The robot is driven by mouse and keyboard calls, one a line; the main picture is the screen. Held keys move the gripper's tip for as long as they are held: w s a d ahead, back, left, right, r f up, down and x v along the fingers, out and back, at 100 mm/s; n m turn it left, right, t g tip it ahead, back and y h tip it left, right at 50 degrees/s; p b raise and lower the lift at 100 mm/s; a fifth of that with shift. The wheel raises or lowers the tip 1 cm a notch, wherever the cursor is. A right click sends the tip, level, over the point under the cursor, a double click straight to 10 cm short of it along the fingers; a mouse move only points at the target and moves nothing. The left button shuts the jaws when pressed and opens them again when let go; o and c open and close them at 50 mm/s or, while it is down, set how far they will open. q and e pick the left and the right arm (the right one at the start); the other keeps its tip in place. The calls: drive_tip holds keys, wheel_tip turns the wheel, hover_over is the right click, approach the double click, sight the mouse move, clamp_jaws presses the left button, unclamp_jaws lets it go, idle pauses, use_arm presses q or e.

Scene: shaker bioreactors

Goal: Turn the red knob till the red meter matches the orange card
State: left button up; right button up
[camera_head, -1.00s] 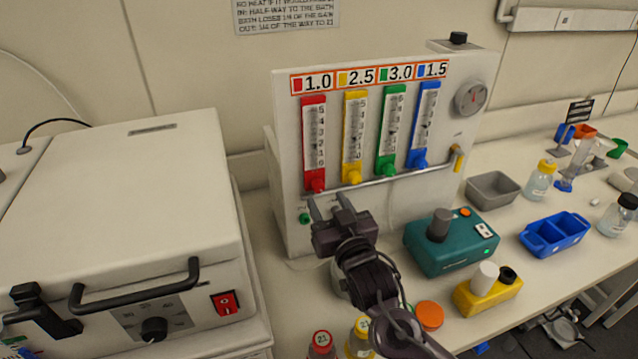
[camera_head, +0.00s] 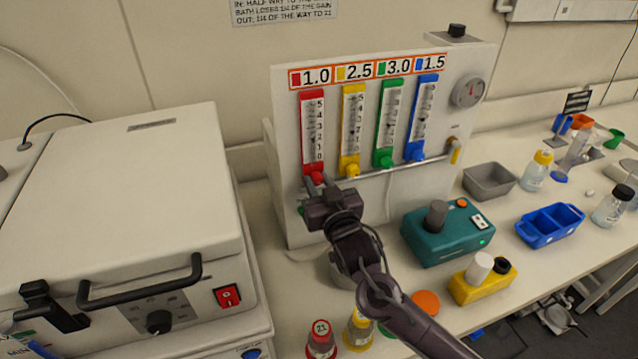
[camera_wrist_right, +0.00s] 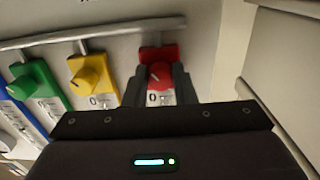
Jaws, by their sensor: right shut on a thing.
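The red meter (camera_head: 312,130) is the leftmost of the upright tubes on the white panel, with a scale up to 5; its float is too small to read. The red knob (camera_head: 316,178) sits at its foot. It also shows in the right wrist view (camera_wrist_right: 159,76). My right gripper (camera_head: 316,184) has its fingers on both sides of the red knob and is shut on it. The orange-edged card (camera_head: 368,73) above the tubes reads 1.0 beside red, 2.5 yellow, 3.0 green and 1.5 blue. My left gripper is not in view.
The yellow knob (camera_wrist_right: 84,77) and green knob (camera_head: 386,160) are close beside the red one. A metal rail (camera_head: 400,168) runs along the knobs. A white lidded machine (camera_head: 120,200) stands left; a teal device (camera_head: 448,235) stands right. Capped bottles (camera_head: 320,338) stand in front.

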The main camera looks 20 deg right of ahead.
drive_tip(key=shift+n, duration=0.3)
drive_tip(key=n+p, duration=0.1)
drive_tip(key=n, duration=0.2)
drive_tip(key=shift+r+n, duration=0.1)
drive_tip(key=shift+n, duration=0.2)
drive_tip(key=n+p, duration=0.1)
drive_tip(key=n, duration=0.2)
drive_tip(key=shift+d+n, duration=0.1)
drive_tip(key=shift+n, duration=0.2)
drive_tip(key=n+p, duration=0.1)
drive_tip(key=n, duration=0.2)
drive_tip(key=shift+n+p, duration=0.55)
drive_tip(key=shift+n, duration=1.15)
drive_tip(key=o, duration=1)
